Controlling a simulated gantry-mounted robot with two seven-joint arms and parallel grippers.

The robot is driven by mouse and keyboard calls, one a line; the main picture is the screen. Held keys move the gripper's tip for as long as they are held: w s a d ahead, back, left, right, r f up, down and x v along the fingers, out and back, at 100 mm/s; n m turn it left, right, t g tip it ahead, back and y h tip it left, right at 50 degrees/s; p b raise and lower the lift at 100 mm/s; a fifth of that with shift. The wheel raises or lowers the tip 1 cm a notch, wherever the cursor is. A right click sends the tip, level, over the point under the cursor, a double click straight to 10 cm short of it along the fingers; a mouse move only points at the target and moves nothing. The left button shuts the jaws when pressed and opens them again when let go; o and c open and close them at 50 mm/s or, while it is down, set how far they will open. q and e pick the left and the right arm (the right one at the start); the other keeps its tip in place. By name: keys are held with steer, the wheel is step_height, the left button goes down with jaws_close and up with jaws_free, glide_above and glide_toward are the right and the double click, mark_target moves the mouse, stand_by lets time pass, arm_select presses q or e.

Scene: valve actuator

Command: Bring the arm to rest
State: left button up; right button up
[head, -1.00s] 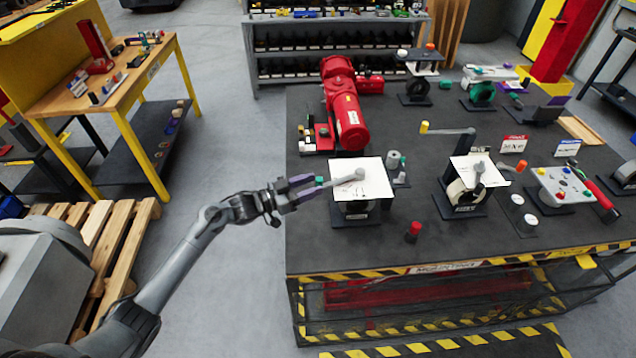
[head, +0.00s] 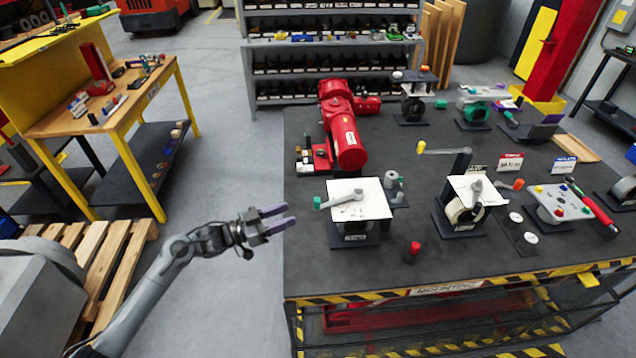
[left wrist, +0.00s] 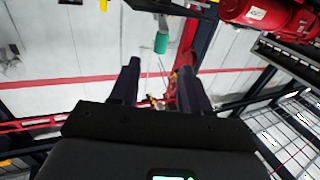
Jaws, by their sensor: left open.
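My left gripper (head: 276,218) hangs in the air just left of the dark table's near left corner in the head view. Its two purple-grey fingers are apart with nothing between them. It is clear of the valve (head: 355,215) with the white top plate and grey lever handle, which stands to its right on the table. The handle's green end (head: 317,203) points left toward the gripper. In the left wrist view both fingers (left wrist: 158,88) are spread and the green handle end (left wrist: 161,42) shows beyond them. My right gripper is not in view.
The dark table (head: 310,262) bears a red actuator (head: 347,135), a second valve (head: 465,205) and a small red-topped knob (head: 411,252). A wooden workbench (head: 125,100) and a pallet (head: 105,255) stand at the left. The floor between is open.

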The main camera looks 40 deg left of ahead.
arm_select(q)
steer(key=s+d+f+n+g+y, duration=0.1)
steer(key=s+d+f+g, duration=0.1)
steer(key=s+d+f, duration=0.6)
steer(key=s+d+f+n+g+y, duration=0.1)
steer(key=s+d+f+n, duration=0.2)
steer(key=d, duration=0.9)
steer(key=s+d+g+y, duration=0.1)
steer(key=s+g+y, duration=0.5)
steer(key=s+g, duration=0.65)
step_height(320, 180, up, 19)
steer(key=s+t+p, duration=0.2)
steer(key=t+p, duration=0.1)
steer(key=p, duration=1.6)
steer(key=shift+s+m, duration=0.4)
steer(key=shift+f, duration=0.1)
